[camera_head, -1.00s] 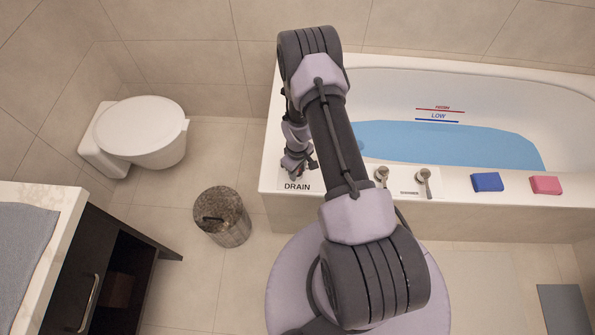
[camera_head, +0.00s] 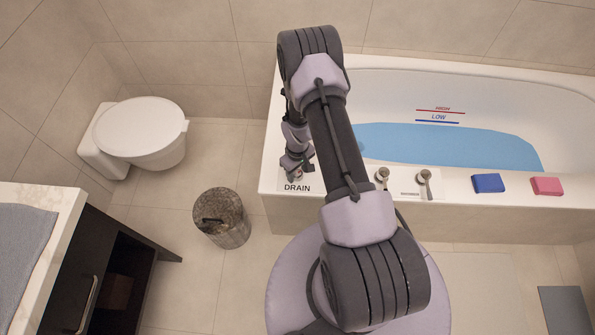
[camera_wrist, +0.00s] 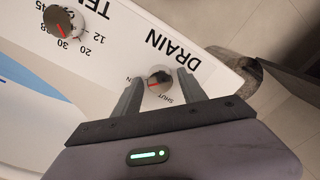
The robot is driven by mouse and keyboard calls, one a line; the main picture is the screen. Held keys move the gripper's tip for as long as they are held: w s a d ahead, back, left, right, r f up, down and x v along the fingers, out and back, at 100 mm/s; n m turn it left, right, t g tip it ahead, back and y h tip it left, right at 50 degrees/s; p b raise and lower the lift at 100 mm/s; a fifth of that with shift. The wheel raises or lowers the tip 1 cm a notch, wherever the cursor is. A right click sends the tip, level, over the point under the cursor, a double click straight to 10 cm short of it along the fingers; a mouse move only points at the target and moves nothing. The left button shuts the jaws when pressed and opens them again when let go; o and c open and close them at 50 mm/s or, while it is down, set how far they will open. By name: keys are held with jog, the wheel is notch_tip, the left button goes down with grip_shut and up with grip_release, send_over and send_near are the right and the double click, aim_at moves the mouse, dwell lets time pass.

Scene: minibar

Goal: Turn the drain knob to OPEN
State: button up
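The drain knob (camera_wrist: 160,79) is a round silver knob in the wrist view, on the white tub rim below the word DRAIN. Its red mark points to the left, towards a label partly hidden by the left finger, of which an N shows. The SHUT label (camera_wrist: 167,99) is just below the knob. My gripper (camera_wrist: 158,76) has its two fingers apart, one on each side of the knob; I cannot tell if they touch it. In the head view my gripper (camera_head: 298,167) is over the rim by the DRAIN label (camera_head: 297,188), and the knob is mostly hidden.
The bathtub (camera_head: 560,90) holds blue water (camera_head: 450,145) below the LOW line. Silver knobs (camera_head: 382,176), a blue block (camera_head: 488,183) and a pink block (camera_head: 547,186) are on its rim. A bin (camera_head: 225,220) and toilet (camera_head: 145,130) stand left. A temperature knob (camera_wrist: 64,21) is nearby.

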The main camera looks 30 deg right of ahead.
aim_at(297, 173)
jog(key=shift+o, duration=0.3)
jog(key=shift+r, duration=0.1)
notch_tip(297, 173, up, 17)
jog(key=p, duration=0.6)
jog(key=shift+r, duration=0.1)
